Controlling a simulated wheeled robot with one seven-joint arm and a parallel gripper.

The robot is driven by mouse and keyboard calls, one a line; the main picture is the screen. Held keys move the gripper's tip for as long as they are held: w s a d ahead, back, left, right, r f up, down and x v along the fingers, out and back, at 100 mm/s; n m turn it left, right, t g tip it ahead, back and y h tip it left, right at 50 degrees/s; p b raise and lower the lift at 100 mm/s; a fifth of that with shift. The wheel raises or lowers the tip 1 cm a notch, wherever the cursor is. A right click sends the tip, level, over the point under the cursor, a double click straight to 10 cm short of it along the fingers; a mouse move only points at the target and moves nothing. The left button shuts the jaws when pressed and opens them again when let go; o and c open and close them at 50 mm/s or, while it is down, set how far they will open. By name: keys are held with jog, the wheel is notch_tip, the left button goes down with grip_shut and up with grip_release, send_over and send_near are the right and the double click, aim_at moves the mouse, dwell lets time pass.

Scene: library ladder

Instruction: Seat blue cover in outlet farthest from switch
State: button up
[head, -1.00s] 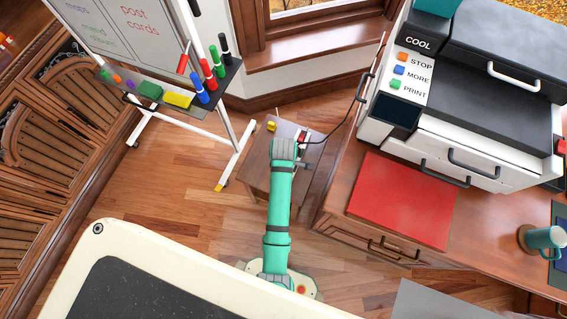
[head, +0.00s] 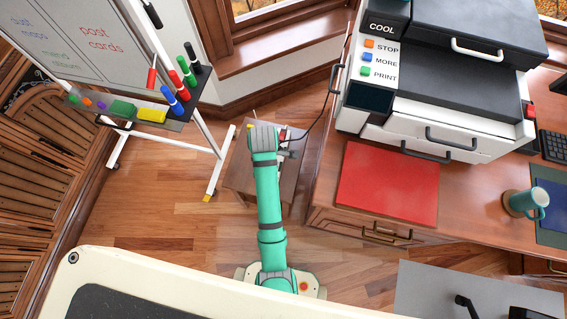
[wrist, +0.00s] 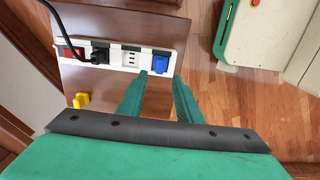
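A white power strip (wrist: 117,58) lies on a small wooden stand, with a red switch (wrist: 69,52) at its left end in the wrist view. A black plug sits beside the switch, then a bare white outlet (wrist: 131,60). The blue cover (wrist: 161,63) is at the outlet at the right end, farthest from the switch; I cannot tell how deeply it sits. My gripper (wrist: 161,76) is open, its green fingertips spread on either side just short of the blue cover, apparently not holding it. In the head view my arm hides the gripper and most of the strip.
A yellow cover (wrist: 80,100) lies on the stand (head: 243,178). A black cord runs from the plug. A whiteboard stand (head: 214,165) is on the left, and a desk with a red mat (head: 388,185) and a printer (head: 440,110) is on the right.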

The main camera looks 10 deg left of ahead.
jog(key=s+d+f+m+t+y, duration=0.2)
jog(key=s+m+t, duration=0.5)
jog(key=s+m, duration=0.2)
jog(key=s+d+r+m+t, duration=0.2)
jog(key=s+d+r+m, duration=0.1)
jog(key=r, duration=0.4)
jog(key=s+d+r+m+t+h, duration=0.1)
jog(key=s+d+r+m+t, duration=0.1)
jog(key=r, duration=0.6)
jog(key=s+d+r+m+t+h, duration=0.1)
jog(key=s+d+r+m+t, duration=0.2)
jog(key=s+d+r+t, duration=0.1)
notch_tip(320, 180, up, 4)
jog(key=s+d, duration=0.1)
jog(key=s, duration=0.1)
jog(key=shift+s+d+f+m, duration=0.15)
jog(key=shift+s+d+m, duration=0.15)
jog(key=shift+s, duration=0.05)
